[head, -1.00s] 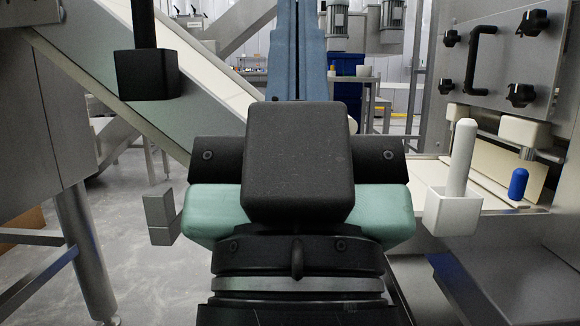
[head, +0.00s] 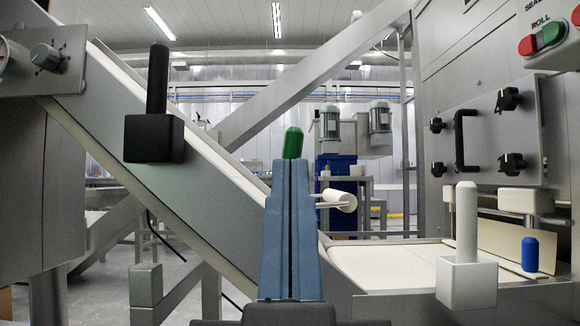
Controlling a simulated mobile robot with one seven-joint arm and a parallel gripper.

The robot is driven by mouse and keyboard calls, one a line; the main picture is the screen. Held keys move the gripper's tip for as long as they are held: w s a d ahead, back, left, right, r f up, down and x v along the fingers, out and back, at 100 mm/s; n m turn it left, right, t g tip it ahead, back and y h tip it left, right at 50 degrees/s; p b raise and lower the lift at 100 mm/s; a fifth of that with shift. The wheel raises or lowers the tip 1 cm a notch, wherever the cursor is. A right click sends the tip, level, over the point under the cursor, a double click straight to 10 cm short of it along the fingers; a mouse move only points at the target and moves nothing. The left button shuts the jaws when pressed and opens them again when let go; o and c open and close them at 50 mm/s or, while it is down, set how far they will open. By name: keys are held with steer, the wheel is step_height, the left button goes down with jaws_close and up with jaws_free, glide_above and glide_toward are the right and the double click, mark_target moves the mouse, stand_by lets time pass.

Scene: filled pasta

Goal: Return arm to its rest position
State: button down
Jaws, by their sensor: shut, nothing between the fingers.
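My gripper (head: 292,170) is in the middle of the head view. Its two long blue fingers lie side by side, pressed together with a thin dark line between them, and point up and away from me. The gripper is shut and holds nothing. The black end of my arm (head: 292,314) shows at the bottom edge; the rest of the arm is out of view. A green rounded peg (head: 293,142) appears just above the fingertips; I cannot tell how far beyond them it is.
A sloping conveyor (head: 140,150) runs down from the upper left. A black block with a handle (head: 154,138) is at left, a white block with a peg (head: 467,283) at right. A blue peg (head: 530,254) stands by the right machine. A pale roll (head: 340,200) is right of the fingers.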

step_height(320, 180, up, 70)
steer(key=p, duration=7)
steer(key=shift+a, duration=0.1)
